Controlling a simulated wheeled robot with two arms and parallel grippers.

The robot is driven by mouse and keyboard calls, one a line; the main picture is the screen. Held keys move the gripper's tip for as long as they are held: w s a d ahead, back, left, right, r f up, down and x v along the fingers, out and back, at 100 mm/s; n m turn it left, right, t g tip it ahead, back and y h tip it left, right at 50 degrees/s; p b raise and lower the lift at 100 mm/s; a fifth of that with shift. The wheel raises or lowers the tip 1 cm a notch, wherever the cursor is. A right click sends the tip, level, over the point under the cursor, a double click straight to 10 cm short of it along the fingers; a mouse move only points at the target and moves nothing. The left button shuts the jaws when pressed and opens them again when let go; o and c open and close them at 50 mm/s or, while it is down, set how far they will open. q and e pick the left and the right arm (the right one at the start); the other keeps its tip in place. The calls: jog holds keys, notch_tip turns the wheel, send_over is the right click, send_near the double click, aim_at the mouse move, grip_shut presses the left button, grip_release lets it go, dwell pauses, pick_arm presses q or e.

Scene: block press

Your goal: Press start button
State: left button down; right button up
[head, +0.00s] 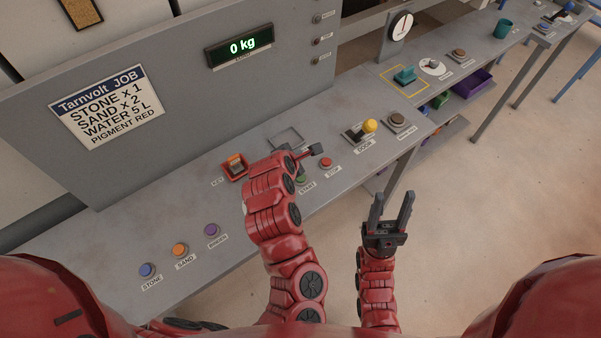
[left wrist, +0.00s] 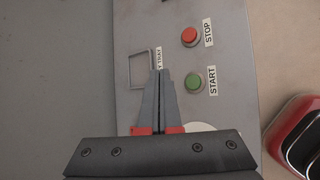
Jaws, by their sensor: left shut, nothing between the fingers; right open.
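The green START button (head: 301,180) is on the grey console, partly hidden by my left arm in the head view. It shows clearly in the left wrist view (left wrist: 194,81), with its START label beside it. My left gripper (left wrist: 160,72) is shut and empty; in that view its fingertips appear just left of the button, with a gap between them. In the head view its fingers are mostly hidden by my wrist. My right gripper (head: 392,210) is open and empty, in front of the console's edge.
The red STOP button (head: 326,163) is close to START; it shows in the left wrist view (left wrist: 189,36). A red key switch (head: 235,167), a square tray outline (head: 287,138) and a yellow-knobbed lever (head: 369,126) are nearby. The display (head: 239,46) reads 0 kg.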

pick_arm(q)
jog(key=b, duration=0.6)
send_over(298, 180)
notch_tip(298, 180, down, 7)
jog(key=shift+f, duration=0.2)
jog(key=shift+f+b, duration=0.35)
jog(key=shift+f, duration=0.35)
jog(key=shift+f, duration=0.1)
dwell(1.1)
jog(key=shift+f, duration=0.3)
jog(key=shift+f+b, duration=0.4)
jog(key=shift+f, duration=0.15)
dwell(0.6)
jog(key=shift+r, duration=0.15)
jog(key=shift+r+p, duration=0.8)
jog(key=shift+p, duration=0.05)
